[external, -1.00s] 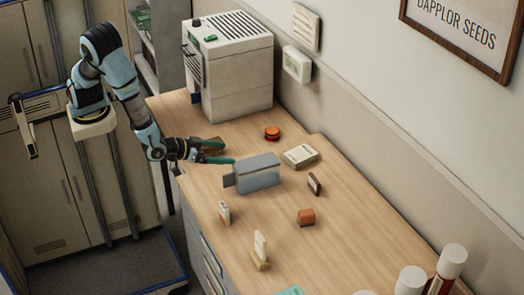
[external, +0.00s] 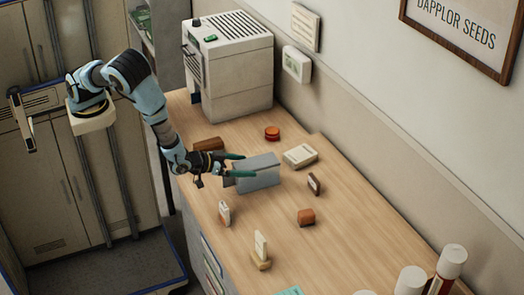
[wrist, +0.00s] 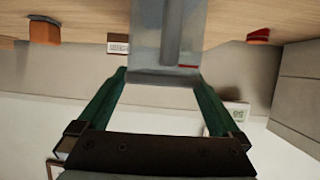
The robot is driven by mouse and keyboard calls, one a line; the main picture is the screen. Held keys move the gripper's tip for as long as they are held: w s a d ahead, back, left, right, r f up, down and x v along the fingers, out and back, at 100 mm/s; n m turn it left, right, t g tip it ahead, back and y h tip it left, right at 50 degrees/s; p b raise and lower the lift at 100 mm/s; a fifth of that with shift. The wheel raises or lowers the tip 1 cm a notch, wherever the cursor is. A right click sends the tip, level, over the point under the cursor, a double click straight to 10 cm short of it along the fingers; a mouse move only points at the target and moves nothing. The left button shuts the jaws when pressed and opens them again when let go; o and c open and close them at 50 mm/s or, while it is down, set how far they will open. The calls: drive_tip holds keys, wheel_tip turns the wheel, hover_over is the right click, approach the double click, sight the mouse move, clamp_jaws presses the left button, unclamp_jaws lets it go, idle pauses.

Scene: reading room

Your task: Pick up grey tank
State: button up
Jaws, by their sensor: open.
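The grey tank (external: 258,180) is a grey box standing on the wooden desk, with a small darker part at its left end. It also shows in the wrist view (wrist: 147,40), at top centre. My gripper (external: 248,166) is open at the tank. One green finger lies along the tank's far side and the other along its near side. In the wrist view my gripper (wrist: 160,78) has its fingertips to the left and right of the tank's end. I cannot tell whether either finger touches it.
A large beige machine (external: 240,85) stands at the back. A brown block (external: 209,144) lies beside my wrist. A red round item (external: 272,133), a pale box (external: 300,156), a small dark item (external: 314,184) and an orange block (external: 306,217) surround the tank.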

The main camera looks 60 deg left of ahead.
drive_tip(key=shift+p+x, duration=0.55)
drive_tip(key=shift+x, duration=1.2)
drive_tip(key=shift+r, duration=0.15)
drive_tip(key=c, duration=1.2)
